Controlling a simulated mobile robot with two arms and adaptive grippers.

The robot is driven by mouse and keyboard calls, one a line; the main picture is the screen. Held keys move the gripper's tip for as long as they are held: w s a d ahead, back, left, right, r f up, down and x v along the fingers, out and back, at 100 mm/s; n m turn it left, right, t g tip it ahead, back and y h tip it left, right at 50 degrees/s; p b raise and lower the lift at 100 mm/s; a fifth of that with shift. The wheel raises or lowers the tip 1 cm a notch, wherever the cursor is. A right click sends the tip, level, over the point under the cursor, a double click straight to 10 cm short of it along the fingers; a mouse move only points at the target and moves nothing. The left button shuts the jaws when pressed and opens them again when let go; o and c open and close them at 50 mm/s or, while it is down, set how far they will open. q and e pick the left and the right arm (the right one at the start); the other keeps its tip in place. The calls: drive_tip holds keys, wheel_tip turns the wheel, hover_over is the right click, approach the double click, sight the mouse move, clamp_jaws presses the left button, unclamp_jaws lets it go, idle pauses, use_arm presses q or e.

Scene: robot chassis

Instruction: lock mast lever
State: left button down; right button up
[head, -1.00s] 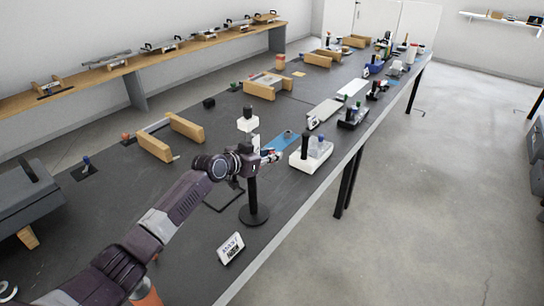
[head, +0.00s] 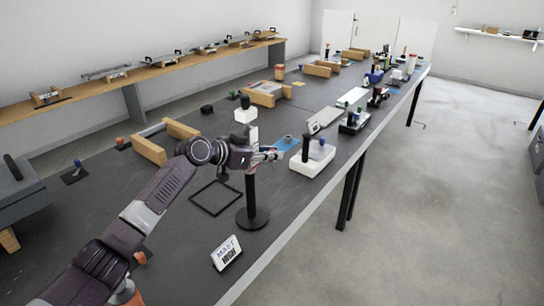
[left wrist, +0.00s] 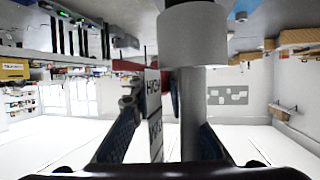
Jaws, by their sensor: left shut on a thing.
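The mast is a dark post on a round black base (head: 252,218), with a white upper part (head: 245,115) and a black cap. It stands upright near the table's right edge. My left gripper (head: 270,155) is at the mast's middle height. In the left wrist view, the pale mast column (left wrist: 192,110) with its wide collar stands between the fingers of my left gripper (left wrist: 165,140), which is shut on it. A plate lettered HIGH (left wrist: 153,95) is beside the column. I cannot make out the lever clearly. My right gripper is out of view.
A thin black square frame (head: 215,198) lies on the left. Wooden blocks (head: 150,150) stand farther left.

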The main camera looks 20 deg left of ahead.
use_arm(q)
drive_tip(key=shift+f, duration=0.1)
drive_tip(key=c, duration=1.8)
unclamp_jaws()
drive_tip(key=shift+s+a, duration=0.1)
drive_tip(key=v, duration=1.2)
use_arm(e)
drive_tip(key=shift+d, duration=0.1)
